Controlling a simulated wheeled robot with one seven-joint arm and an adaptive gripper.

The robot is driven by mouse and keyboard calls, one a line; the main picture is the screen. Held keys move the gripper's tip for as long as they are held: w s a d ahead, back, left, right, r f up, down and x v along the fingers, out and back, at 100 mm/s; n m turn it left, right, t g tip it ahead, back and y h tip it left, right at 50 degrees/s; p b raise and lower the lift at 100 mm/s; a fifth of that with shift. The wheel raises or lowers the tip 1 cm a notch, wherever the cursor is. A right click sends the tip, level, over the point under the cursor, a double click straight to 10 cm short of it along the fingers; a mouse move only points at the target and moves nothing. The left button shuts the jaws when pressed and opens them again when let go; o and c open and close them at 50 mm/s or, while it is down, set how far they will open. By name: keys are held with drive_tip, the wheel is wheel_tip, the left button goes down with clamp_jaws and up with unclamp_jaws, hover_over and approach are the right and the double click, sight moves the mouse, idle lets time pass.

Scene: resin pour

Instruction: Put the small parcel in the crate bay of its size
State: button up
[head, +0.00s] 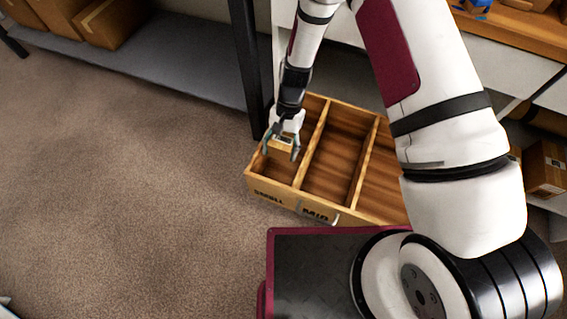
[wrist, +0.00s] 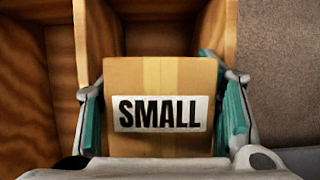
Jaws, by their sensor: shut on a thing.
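The small parcel (wrist: 160,80) is a tan box with a tape stripe and a white label reading SMALL. In the wrist view it sits between the teal pads of my gripper, which is shut on it. In the head view my gripper (head: 281,148) points down over the left bay of the wooden crate (head: 293,201), and little of the parcel shows. The crate's front wall reads SMALL below the left bay and MID below the middle bay. Whether the parcel touches the bay floor cannot be told.
The middle bay (head: 333,160) looks empty. The right part of the crate is partly hidden by my arm. A dark shelf post (head: 248,70) stands close behind the crate's left side. Cardboard boxes (head: 108,22) sit on a shelf at upper left. Carpet (head: 130,190) to the left is clear.

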sight(280, 178)
wheel_tip(280, 178, down, 14)
drive_tip(key=b, duration=0.4)
drive_tip(key=shift+r, duration=0.1)
drive_tip(key=shift+b, duration=0.3)
drive_tip(key=o, duration=1.1)
drive_tip(key=shift+c, duration=0.2)
drive_tip(key=p+v, duration=0.4)
drive_tip(key=v, duration=0.8)
